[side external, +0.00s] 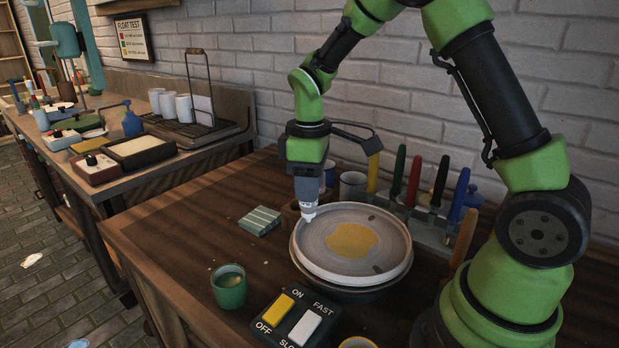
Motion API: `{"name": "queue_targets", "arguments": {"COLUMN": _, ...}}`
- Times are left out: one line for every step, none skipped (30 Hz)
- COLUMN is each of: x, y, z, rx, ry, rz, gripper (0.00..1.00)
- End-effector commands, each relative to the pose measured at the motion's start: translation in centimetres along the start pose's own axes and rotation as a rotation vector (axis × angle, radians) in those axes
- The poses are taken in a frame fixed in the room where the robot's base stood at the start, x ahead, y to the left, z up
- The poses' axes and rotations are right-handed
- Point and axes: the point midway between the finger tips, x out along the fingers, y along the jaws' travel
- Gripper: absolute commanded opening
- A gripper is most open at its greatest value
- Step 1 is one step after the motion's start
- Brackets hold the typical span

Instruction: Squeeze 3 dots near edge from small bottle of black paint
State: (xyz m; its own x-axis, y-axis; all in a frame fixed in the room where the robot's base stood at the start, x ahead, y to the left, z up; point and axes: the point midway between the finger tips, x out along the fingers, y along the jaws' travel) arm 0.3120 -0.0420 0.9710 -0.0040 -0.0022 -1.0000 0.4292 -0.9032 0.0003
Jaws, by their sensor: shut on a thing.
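My gripper (307,184) points down above the left rim of the plate and is shut on a small bottle (308,207). Only the bottle's pale lower end and white nozzle show; the rest is hidden in the jaws, and its paint colour cannot be told. The nozzle points down close to the plate's rim; whether it touches cannot be told. The round plate (318,251) is grey with a pale rim and a yellow patch (351,240) in its middle. Small dark marks show near its edge, one at the front right (377,268) and one at the back right (371,217).
The plate sits on a dark round base (340,291). A switch box (298,318), a green cup (229,287) and a striped block (259,221) lie around. The table's left part is clear.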

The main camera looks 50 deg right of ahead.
Motion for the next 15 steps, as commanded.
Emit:
{"name": "queue_targets", "arguments": {"x": 0.2, "y": 0.0, "z": 0.0, "rx": 0.0, "ry": -0.001, "rz": -0.001, "gripper": 0.24}}
{"name": "queue_targets", "arguments": {"x": 0.3, "y": 0.0, "z": 0.0, "rx": 0.0, "ry": 0.0, "rz": 0.0, "gripper": 0.24}}
{"name": "queue_targets", "arguments": {"x": 0.4, "y": 0.0, "z": 0.0, "rx": 0.0, "ry": -0.001, "rz": -0.001, "gripper": 0.24}}
{"name": "queue_targets", "arguments": {"x": 0.5, "y": 0.0, "z": 0.0, "rx": 0.001, "ry": -0.001, "rz": -0.001, "gripper": 0.24}}
{"name": "queue_targets", "arguments": {"x": 0.6, "y": 0.0, "z": 0.0, "rx": 0.001, "ry": -0.001, "rz": -0.001, "gripper": 0.24}}
{"name": "queue_targets", "arguments": {"x": 0.7, "y": 0.0, "z": 0.0, "rx": 0.0, "ry": -0.001, "rz": -0.001, "gripper": 0.24}}
{"name": "queue_targets", "arguments": {"x": 0.8, "y": 0.0, "z": 0.0, "rx": 0.0, "ry": -0.001, "rz": -0.001, "gripper": 0.24}}
{"name": "queue_targets", "arguments": {"x": 0.9, "y": 0.0, "z": 0.0, "rx": 0.0, "ry": 0.0, "rz": -0.001, "gripper": 0.24}}
{"name": "queue_targets", "arguments": {"x": 1.0, "y": 0.0, "z": 0.0, "rx": -0.001, "ry": 0.0, "rz": 0.0, "gripper": 0.24}}
{"name": "queue_targets", "arguments": {"x": 1.1, "y": 0.0, "z": 0.0, "rx": -0.001, "ry": 0.0, "rz": 0.0, "gripper": 0.24}}
{"name": "queue_targets", "arguments": {"x": 1.2, "y": 0.0, "z": 0.0, "rx": 0.0, "ry": 0.0, "rz": -0.001, "gripper": 0.24}}
{"name": "queue_targets", "arguments": {"x": 1.3, "y": 0.0, "z": 0.0, "rx": -0.001, "ry": -0.001, "rz": -0.001, "gripper": 0.24}}
{"name": "queue_targets", "arguments": {"x": 1.4, "y": 0.0, "z": 0.0, "rx": -0.001, "ry": 0.0, "rz": 0.0, "gripper": 0.24}}
{"name": "queue_targets", "arguments": {"x": 1.5, "y": 0.0, "z": 0.0, "rx": -0.001, "ry": 0.0, "rz": 0.0, "gripper": 0.24}}
{"name": "queue_targets", "arguments": {"x": 1.7, "y": 0.0, "z": 0.0, "rx": -0.001, "ry": -0.001, "rz": 0.0, "gripper": 0.24}}
